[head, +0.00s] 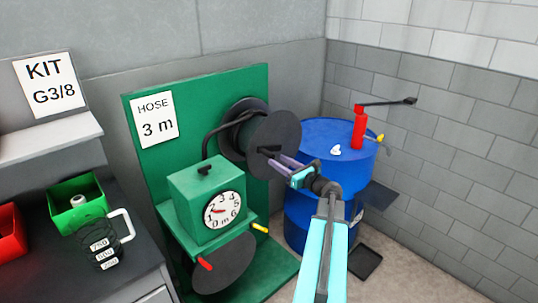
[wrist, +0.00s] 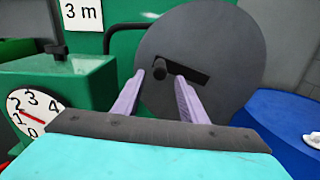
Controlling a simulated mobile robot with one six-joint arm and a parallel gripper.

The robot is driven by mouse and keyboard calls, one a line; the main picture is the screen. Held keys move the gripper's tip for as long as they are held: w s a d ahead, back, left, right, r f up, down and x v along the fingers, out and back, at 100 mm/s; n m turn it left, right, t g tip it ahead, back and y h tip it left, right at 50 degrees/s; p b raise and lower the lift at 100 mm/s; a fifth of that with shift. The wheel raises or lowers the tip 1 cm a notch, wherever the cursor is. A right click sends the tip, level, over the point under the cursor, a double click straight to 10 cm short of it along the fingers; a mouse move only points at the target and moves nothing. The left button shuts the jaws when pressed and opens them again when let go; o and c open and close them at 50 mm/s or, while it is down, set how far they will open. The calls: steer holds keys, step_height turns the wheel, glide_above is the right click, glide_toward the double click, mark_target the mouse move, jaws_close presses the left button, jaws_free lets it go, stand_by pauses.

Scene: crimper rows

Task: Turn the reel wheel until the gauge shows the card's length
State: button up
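The reel wheel (head: 272,135) is a dark grey disc on a green stand, and it fills the upper right of the wrist view (wrist: 225,50). A dark bar with a round knob (wrist: 159,68) sits on its face. My gripper (head: 276,162) is in front of the wheel. In the wrist view, its two purple fingers stand apart on either side of the knob, with gaps visible. Touching cannot be told. The round white gauge (head: 224,210) is on a green box. Its red needle points left, near the 1. The card (head: 154,117) reads "HOSE 3 m".
A blue drum (head: 310,200) with a red hand pump (head: 359,130) stands right of the reel. A dark bench on the left holds a green bin (head: 65,218), a red bin (head: 8,238) and a measuring jug (head: 104,245). Red and yellow handles stick out below the gauge box.

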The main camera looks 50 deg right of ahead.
mark_target(273, 158)
steer(key=shift+w+d+p, duration=0.2)
steer(key=shift+w+p, duration=0.75)
steer(key=shift+w, duration=2.2)
jaws_close()
steer(key=shift+a, duration=0.1)
